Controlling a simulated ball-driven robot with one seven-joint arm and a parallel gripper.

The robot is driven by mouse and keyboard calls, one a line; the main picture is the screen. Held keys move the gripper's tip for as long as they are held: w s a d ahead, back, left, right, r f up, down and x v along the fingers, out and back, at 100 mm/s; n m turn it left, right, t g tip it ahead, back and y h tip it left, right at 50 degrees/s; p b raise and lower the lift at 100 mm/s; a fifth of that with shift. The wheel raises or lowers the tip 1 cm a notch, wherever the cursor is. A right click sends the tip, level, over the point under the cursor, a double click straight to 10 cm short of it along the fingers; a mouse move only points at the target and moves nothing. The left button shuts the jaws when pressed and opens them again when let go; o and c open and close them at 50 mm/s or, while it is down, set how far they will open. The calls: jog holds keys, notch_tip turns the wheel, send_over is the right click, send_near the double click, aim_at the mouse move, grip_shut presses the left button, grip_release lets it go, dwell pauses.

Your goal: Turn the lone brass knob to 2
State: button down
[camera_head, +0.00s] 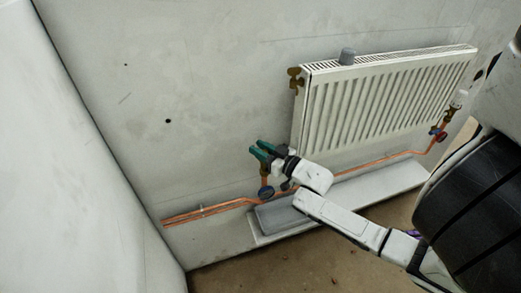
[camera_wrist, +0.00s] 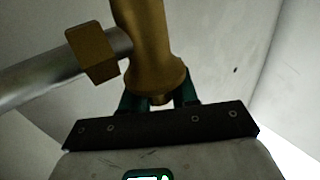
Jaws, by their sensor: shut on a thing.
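A brass piece (camera_wrist: 150,40), which looks like the brass knob with its valve body, stands between the green fingers of my gripper (camera_wrist: 160,98) in the wrist view. My gripper is shut on its flared lower end. No numbers or pointer mark can be read on it. A brass nut (camera_wrist: 92,52) sits beside it on a silver pipe (camera_wrist: 40,80). In the head view my gripper (camera_head: 262,150) is at the lower left of the white radiator (camera_head: 380,100), and the fingers mostly hide the brass knob.
Copper pipes (camera_head: 205,211) run low along the wall, with a dark blue wheel (camera_head: 266,192) just below my gripper. A grey ledge (camera_head: 275,214) lies under the radiator. A brass fitting (camera_head: 296,80) is at its upper left. A white valve head (camera_head: 459,99) is at the right.

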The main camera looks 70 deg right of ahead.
jog(key=shift+a+f+n+t+y+b, duration=0.15)
jog(key=shift+n+y+b, duration=0.35)
jog(key=shift+y, duration=0.25)
jog(key=shift+f+n+t+y+b, duration=0.15)
jog(key=shift+n+y+b, duration=0.35)
jog(key=shift+y, duration=0.25)
jog(key=shift+r+n+y, duration=0.15)
jog(key=shift+n+y, duration=0.15)
jog(key=shift+y, duration=0.2)
jog(key=shift+r, duration=0.1)
jog(key=c, duration=0.9)
grip_release()
jog(key=shift+c, duration=0.2)
jog(key=s+a+b, duration=0.1)
jog(key=s, duration=0.9)
jog(key=shift+s+b, duration=0.3)
jog(key=shift+s, duration=0.05)
